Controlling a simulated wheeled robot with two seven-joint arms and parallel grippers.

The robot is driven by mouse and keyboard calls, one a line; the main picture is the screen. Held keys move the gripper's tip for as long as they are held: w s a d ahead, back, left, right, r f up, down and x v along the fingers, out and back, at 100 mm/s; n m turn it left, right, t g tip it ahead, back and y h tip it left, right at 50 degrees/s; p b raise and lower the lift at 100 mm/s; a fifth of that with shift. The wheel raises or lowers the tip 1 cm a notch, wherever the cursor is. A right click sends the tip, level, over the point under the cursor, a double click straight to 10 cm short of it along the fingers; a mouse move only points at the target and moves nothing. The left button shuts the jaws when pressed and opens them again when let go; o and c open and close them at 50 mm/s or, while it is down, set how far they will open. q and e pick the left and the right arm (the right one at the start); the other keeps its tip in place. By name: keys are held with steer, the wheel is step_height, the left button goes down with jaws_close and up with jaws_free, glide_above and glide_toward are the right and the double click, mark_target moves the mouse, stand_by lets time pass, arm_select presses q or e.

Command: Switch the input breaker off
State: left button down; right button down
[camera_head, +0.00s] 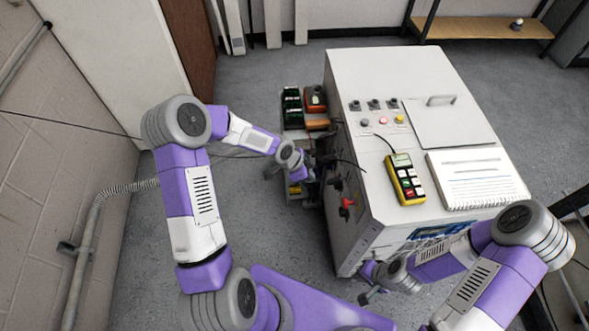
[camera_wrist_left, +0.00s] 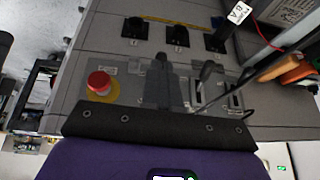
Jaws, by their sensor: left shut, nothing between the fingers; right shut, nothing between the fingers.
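My left gripper (camera_head: 322,163) is shut and empty at the left side of the white cabinet (camera_head: 380,62). In the left wrist view its dark fingers (camera_wrist_left: 160,62) are together in front of the grey control panel (camera_wrist_left: 75,70). A red emergency button (camera_wrist_left: 100,83) on a yellow ring is left of the fingers. Black rotary switches (camera_wrist_left: 178,37) are in a row beyond them. Metal-framed fittings (camera_wrist_left: 235,100) are to their right, partly hidden by the gripper. I cannot tell which part is the input breaker, or whether the fingers touch anything. My right gripper (camera_head: 366,296) is shut and empty near the cabinet's front lower corner.
A yellow handheld meter (camera_head: 405,180) and a spiral notebook (camera_head: 474,177) lie on the cabinet top. Tools and dark bins (camera_head: 292,105) stand beyond my left gripper. A red knob (camera_head: 347,204) sticks out of the cabinet side. Cables hang near the panel.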

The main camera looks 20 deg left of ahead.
arm_select(q)
steer(key=s+a+r, duration=0.1)
steer(key=a+p, duration=0.1)
steer(key=s+a+r, duration=0.1)
steer(key=a, duration=0.1)
steer(key=shift+s+r, duration=0.3)
steer(key=shift+r, duration=0.05)
steer(key=s+d+f+n+g, duration=0.1)
steer(key=s+d+f+n, duration=0.4)
steer(key=s, duration=0.4)
steer(key=s+d+f+n+g, duration=0.1)
steer(key=s+d+f+n, duration=0.4)
steer(key=s+f+n, duration=0.2)
steer(key=s+n, duration=0.2)
steer(key=shift+s+d+n+g, duration=0.15)
steer(key=shift+d+n+g, duration=0.2)
steer(key=shift+n+g, duration=0.05)
stand_by(1.0)
